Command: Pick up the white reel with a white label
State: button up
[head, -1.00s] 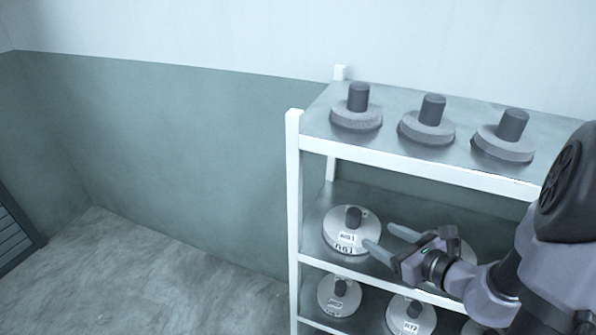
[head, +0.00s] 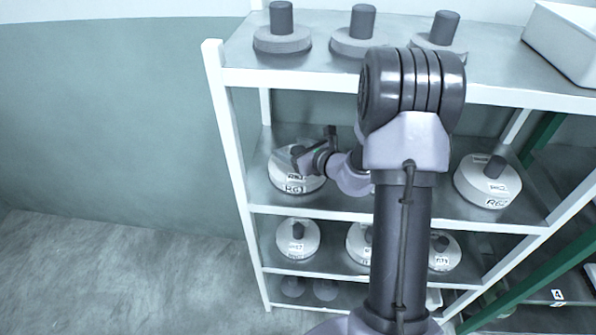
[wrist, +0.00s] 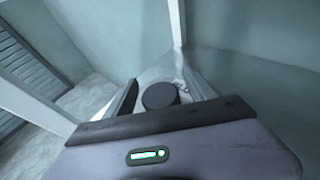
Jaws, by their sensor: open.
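A white reel (head: 283,178) with a dark hub and white labels sits on the middle shelf at the left, partly covered by my gripper (head: 306,158). My gripper is open at the reel's hub. In the wrist view the dark hub (wrist: 160,95) lies between the two fingers of my gripper (wrist: 163,92), with the pale reel (wrist: 178,76) behind it. Contact with the fingers cannot be told. Another white reel (head: 487,182) with white labels sits at the right of the same shelf.
The white-framed shelf rack (head: 232,150) has a post left of my gripper. Grey reels (head: 281,38) stand on the top shelf, and labelled reels (head: 297,240) on the shelf below. A white bin (head: 565,45) is at the top right. Open floor (head: 110,280) lies left.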

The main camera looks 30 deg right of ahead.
jog(key=shift+w, duration=0.15)
jog(key=shift+c, duration=0.4)
grip_shut()
jog(key=shift+r, duration=0.15)
